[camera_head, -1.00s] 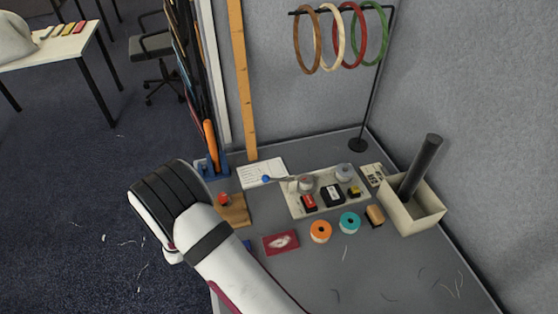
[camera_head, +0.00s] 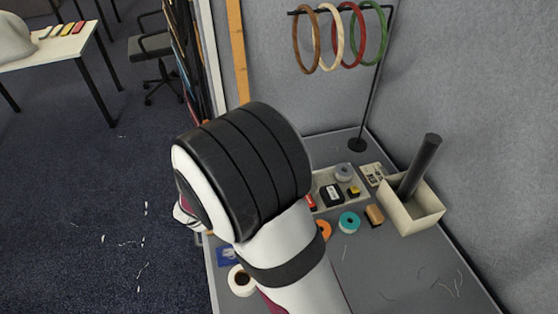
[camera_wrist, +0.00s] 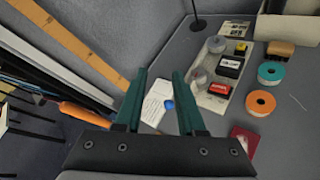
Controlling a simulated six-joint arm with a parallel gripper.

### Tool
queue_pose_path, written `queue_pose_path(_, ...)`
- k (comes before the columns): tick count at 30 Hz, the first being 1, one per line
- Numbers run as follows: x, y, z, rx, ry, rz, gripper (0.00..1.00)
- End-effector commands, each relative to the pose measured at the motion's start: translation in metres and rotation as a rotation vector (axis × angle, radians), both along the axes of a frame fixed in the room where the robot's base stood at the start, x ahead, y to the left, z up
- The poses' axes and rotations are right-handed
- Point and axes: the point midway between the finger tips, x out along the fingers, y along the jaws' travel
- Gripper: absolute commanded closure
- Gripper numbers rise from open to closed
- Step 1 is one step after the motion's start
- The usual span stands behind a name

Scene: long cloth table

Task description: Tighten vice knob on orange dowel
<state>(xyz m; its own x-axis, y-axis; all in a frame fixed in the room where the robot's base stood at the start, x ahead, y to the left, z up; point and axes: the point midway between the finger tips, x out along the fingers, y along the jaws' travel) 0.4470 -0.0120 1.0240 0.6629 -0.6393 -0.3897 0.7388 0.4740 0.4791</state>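The orange dowel (camera_wrist: 85,113) shows at the left of the wrist view, slanting down behind the base of my gripper. My gripper (camera_wrist: 160,72) has two green fingers, apart and with nothing between the tips. The dowel is left of the fingers and not between them. A small blue ball (camera_wrist: 168,104) is seen through the gap, over a white sheet (camera_wrist: 157,98); I cannot tell whether it is the vice knob. The vice is not visible now. In the head view my arm covers the dowel and vice area.
A teal roll (camera_head: 349,222), a brush-like block (camera_head: 375,215) and a bin with a dark tube (camera_head: 420,165) are to the right. A ring stand (camera_head: 357,144) stands at the back. Tall strips lean at the left.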

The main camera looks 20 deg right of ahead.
Motion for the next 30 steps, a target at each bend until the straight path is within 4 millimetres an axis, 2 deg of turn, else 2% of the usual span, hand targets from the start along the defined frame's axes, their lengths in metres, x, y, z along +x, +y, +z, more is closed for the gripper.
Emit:
queue_pose_path(3,-0.014,-0.016,0.007,0.050,-0.023,-0.092,0.61)
queue_pose_path(7,-0.023,-0.025,0.010,0.083,-0.036,-0.151,0.61)
queue_pose_path(22,-0.024,-0.025,0.010,0.085,-0.036,-0.153,0.61)
queue_pose_path(23,-0.018,-0.019,0.007,0.065,-0.026,-0.118,0.61)
queue_pose_path(25,0.010,0.016,-0.010,-0.042,0.025,0.078,0.61)
queue_pose_path(26,0.025,0.039,-0.022,-0.108,0.053,0.199,0.61)
queue_pose_path(27,0.041,0.074,-0.041,-0.195,0.091,0.367,0.61)
queue_pose_path(30,0.056,0.154,-0.089,-0.373,0.158,0.722,0.61)
